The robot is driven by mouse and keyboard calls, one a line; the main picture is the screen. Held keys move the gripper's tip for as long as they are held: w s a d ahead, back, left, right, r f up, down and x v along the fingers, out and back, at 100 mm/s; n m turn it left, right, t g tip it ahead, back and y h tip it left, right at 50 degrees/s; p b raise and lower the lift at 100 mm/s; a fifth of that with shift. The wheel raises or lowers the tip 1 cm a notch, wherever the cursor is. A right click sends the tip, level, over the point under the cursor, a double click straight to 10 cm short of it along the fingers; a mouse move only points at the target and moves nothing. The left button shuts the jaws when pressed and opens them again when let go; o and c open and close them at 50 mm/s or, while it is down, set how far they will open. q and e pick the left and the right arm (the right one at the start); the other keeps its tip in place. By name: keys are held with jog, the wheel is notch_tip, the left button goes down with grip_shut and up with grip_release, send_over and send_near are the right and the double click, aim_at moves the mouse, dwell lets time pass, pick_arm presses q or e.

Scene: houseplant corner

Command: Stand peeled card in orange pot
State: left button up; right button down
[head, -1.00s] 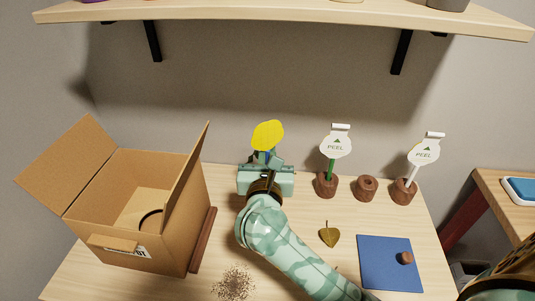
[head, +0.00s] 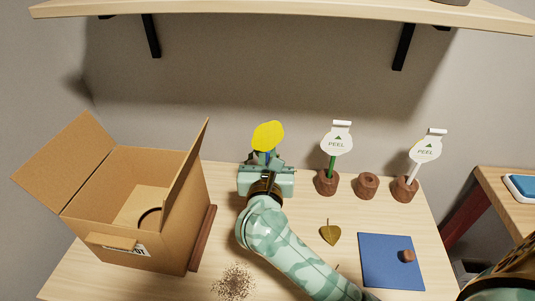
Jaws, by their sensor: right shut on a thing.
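A yellow round card (head: 268,135) stands upright above my right gripper (head: 266,165). The gripper is shut on the card's stem, a little of which shows blue between the fingers. My gripper and arm hide the stem's lower end, so I cannot tell what is beneath it. Two white cards marked PEEL, one on a green stem (head: 337,139) and one on a white stem (head: 426,146), stand in brown holders to the right. The orange pot is not visible. My left gripper is not in view.
An open cardboard box (head: 135,215) stands at left. A brown holder (head: 367,186) is empty. A dry leaf (head: 330,232), a blue mat (head: 388,262) with a small brown piece, and spilled grains (head: 233,281) lie on the table. A shelf (head: 280,12) hangs above.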

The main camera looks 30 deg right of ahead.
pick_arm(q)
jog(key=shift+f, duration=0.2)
pick_arm(e)
jog(key=shift+f, duration=0.25)
pick_arm(q)
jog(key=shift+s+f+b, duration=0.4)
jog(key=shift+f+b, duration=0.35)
jog(key=shift+b, duration=0.15)
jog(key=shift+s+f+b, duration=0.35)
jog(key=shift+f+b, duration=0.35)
jog(key=shift+b, duration=0.15)
pick_arm(e)
jog(key=shift+f, duration=2.25)
jog(key=c, duration=1.5)
grip_release()
jog(key=shift+o, duration=0.2)
pick_arm(q)
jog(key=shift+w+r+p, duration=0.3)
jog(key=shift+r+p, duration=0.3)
jog(key=shift+p, duration=0.1)
pick_arm(e)
jog(key=v, duration=1)
